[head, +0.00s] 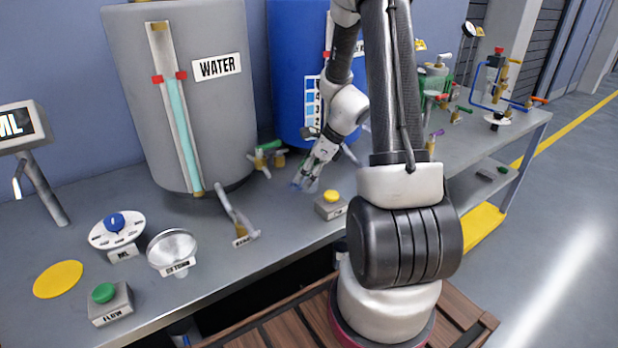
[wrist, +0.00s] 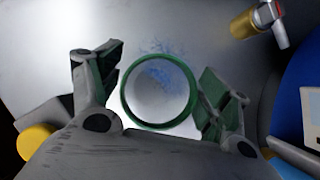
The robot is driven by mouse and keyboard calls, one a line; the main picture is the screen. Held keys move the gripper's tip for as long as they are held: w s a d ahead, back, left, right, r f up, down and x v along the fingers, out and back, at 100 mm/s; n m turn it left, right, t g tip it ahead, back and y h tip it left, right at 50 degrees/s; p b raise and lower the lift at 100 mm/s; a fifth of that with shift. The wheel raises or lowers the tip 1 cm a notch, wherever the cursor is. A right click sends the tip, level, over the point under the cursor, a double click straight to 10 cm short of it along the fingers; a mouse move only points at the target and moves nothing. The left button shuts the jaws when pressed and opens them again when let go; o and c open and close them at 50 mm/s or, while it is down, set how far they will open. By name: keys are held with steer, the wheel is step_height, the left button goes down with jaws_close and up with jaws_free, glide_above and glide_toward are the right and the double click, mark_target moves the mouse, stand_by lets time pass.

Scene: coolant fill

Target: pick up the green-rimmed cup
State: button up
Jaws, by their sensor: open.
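The green-rimmed cup (wrist: 160,122) shows in the wrist view from above, its round green rim lying between the two fingers of my gripper (wrist: 158,95). The fingers are open, one on each side of the rim, with the right one very close to it. I cannot tell whether either finger touches the cup. In the head view my gripper (head: 312,172) reaches down to the bench top in front of the blue tank. The cup is hard to make out there, small and mostly covered by the fingers.
The grey WATER tank (head: 190,100) and the blue tank (head: 285,70) stand behind. A yellow-button box (head: 330,205) sits close to my gripper on the right. A brass valve (head: 266,157) is to the left. Bench top (head: 290,230) in front is clear.

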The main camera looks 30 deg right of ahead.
steer(key=shift+x, duration=1.15)
steer(key=shift+c, duration=0.2)
steer(key=c, duration=1.1)
steer(key=shift+o, duration=0.2)
steer(key=shift+r, duration=0.1)
